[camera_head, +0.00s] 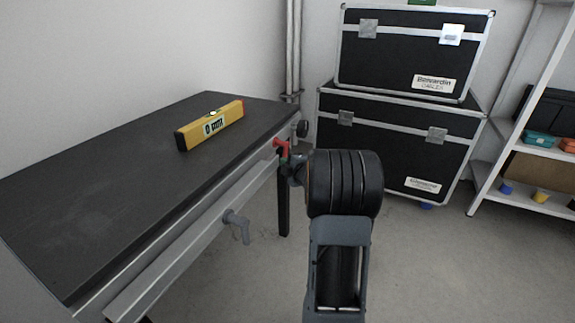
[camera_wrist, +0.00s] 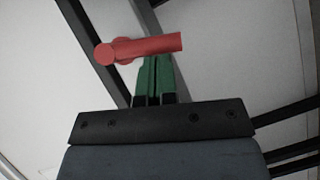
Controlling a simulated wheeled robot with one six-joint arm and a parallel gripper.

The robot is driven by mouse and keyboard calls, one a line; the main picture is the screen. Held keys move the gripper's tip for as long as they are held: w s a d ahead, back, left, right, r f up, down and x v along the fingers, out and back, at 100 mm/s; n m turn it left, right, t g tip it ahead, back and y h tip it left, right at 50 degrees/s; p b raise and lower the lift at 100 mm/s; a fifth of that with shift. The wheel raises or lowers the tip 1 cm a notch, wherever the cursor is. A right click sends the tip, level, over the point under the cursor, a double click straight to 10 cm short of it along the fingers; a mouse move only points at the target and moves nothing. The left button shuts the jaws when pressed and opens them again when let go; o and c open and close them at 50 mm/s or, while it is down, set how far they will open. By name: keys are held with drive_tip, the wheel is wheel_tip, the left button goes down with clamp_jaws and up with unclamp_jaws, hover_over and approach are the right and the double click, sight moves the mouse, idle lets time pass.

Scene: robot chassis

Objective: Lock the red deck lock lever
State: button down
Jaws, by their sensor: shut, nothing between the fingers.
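The red deck lock lever (camera_head: 282,146) is on the side rail of the dark-topped table, near its far end. In the wrist view the red lever (camera_wrist: 150,47) lies nearly level across the picture, with its round hub at the left. My gripper (camera_wrist: 154,62) has green fingers that are shut together with nothing between them. The fingertips are right at the lever's lower edge in the wrist view; I cannot tell whether they touch it. In the head view my gripper (camera_head: 290,160) is beside the lever, partly hidden by my arm.
The table (camera_head: 90,200) holds a yellow spirit level (camera_head: 210,125). A grey lever (camera_head: 238,224) sits on the nearer rail, and a dark round knob (camera_head: 302,129) is at the far corner. Black cases (camera_head: 390,150) are stacked behind. A shelf (camera_head: 530,150) stands right. The floor at right is clear.

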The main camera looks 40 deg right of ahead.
drive_tip(key=shift+f, duration=0.1)
drive_tip(key=shift+w+d+f+b, duration=0.3)
drive_tip(key=shift+d+f+b, duration=0.2)
drive_tip(key=shift+d+b, duration=0.25)
